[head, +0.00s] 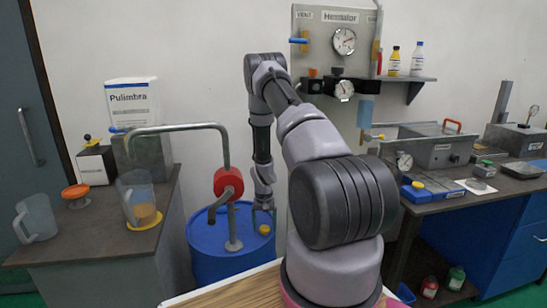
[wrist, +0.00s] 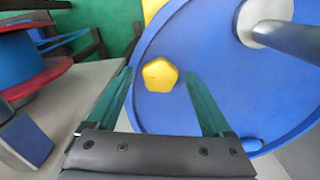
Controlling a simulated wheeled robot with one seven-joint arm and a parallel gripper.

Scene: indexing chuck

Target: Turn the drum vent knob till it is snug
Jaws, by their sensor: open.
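The drum vent knob (wrist: 160,75) is a yellow, lobed knob on top of the blue drum (wrist: 225,95). In the head view the knob (head: 264,229) is small, at the right side of the drum (head: 215,263). My gripper (wrist: 161,80) is open. In the wrist view its two green fingers point towards the knob, one on either side, with the knob between and near their tip ends. No contact with the knob shows. In the head view my gripper (head: 264,208) is just above the knob. The height gap is hard to tell.
A grey pump pipe with a red body (head: 228,181) rises from the drum beside my gripper. A left bench (head: 95,225) holds jugs and an orange-topped part. A right bench (head: 455,198) holds boxes and a gauge. A wall panel (head: 335,60) stands behind.

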